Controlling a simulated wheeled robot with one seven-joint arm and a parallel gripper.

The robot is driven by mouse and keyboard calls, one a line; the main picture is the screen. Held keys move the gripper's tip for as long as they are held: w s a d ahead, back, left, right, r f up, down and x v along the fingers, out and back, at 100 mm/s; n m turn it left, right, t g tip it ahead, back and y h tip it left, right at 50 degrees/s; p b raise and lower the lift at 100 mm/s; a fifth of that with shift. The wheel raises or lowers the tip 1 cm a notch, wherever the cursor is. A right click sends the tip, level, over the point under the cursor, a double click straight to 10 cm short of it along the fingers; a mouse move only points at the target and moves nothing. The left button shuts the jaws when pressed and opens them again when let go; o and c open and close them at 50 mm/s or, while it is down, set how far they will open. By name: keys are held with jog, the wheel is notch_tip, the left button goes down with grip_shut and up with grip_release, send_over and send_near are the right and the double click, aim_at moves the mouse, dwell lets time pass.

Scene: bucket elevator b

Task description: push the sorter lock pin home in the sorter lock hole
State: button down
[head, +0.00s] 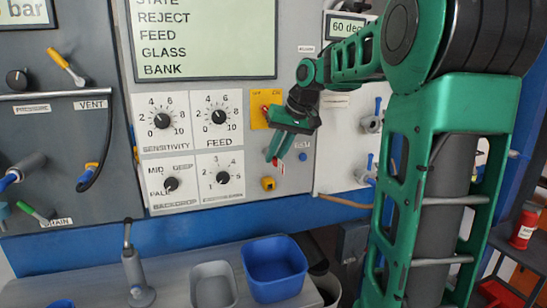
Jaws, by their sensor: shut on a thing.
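My gripper (277,154) is in front of the grey control panel, its green fingers pointing down. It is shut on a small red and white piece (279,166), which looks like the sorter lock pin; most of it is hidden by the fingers. Just below and left of the fingertips, a yellow fitting with a dark centre (268,184) sits on the panel. It may be the sorter lock hole, but its label is not readable. The held piece appears apart from this fitting.
A yellow plate (259,108) with a red part is behind my wrist. Several dials, such as the feed dial (218,117), are to the left. A blue bin (274,268), a grey bin (214,286) and a lever stand (136,276) are on the bench below.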

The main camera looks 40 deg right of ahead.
jog(key=c, duration=1.7)
grip_release()
jog(key=shift+w, duration=0.1)
jog(key=shift+o, duration=0.2)
jog(key=v, duration=1)
jog(key=shift+r, duration=0.3)
